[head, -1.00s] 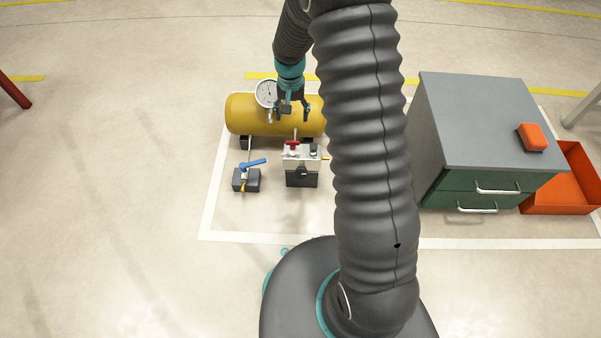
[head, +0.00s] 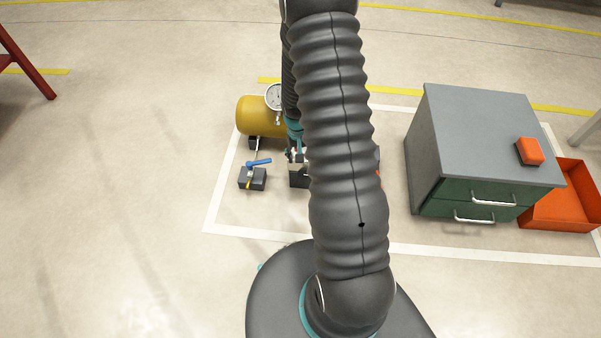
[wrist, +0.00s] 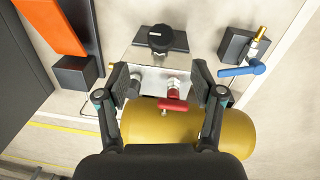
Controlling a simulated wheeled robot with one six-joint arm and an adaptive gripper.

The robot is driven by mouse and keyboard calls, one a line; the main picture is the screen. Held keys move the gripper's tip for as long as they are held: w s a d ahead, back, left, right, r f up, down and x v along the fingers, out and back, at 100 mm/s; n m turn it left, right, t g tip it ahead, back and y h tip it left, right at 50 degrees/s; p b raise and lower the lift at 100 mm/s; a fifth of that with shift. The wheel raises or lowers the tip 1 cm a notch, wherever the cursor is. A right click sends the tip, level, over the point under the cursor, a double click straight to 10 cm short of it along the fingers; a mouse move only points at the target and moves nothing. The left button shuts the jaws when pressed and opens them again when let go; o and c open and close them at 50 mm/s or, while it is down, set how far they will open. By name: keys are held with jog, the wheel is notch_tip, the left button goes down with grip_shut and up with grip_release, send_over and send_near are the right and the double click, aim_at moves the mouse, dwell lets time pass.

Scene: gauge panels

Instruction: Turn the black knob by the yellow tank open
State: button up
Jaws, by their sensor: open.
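In the wrist view a black knob (wrist: 160,38) stands on the front side of a silver-topped valve block (wrist: 150,78). A red handle (wrist: 172,105) is on the block's top, close to the yellow tank (wrist: 190,134). My gripper (wrist: 160,82) is open over the block, its fingers apart and nothing held. The front black knob lies beyond the fingertips. A dark part beside the left finger is mostly covered, so I cannot tell its shape. In the head view my arm hides most of the block and the right part of the yellow tank (head: 255,116).
A blue lever valve (head: 258,163) stands left of the block. A gauge (head: 275,97) sits at the tank. An orange piece (wrist: 50,27) lies left in the wrist view. A grey cabinet (head: 475,130) stands right, beside an orange bin (head: 570,205).

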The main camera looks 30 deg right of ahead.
aim_at(303, 170)
jog(key=f+b, duration=0.1)
jog(key=f, duration=0.8)
jog(key=shift+d, duration=0.2)
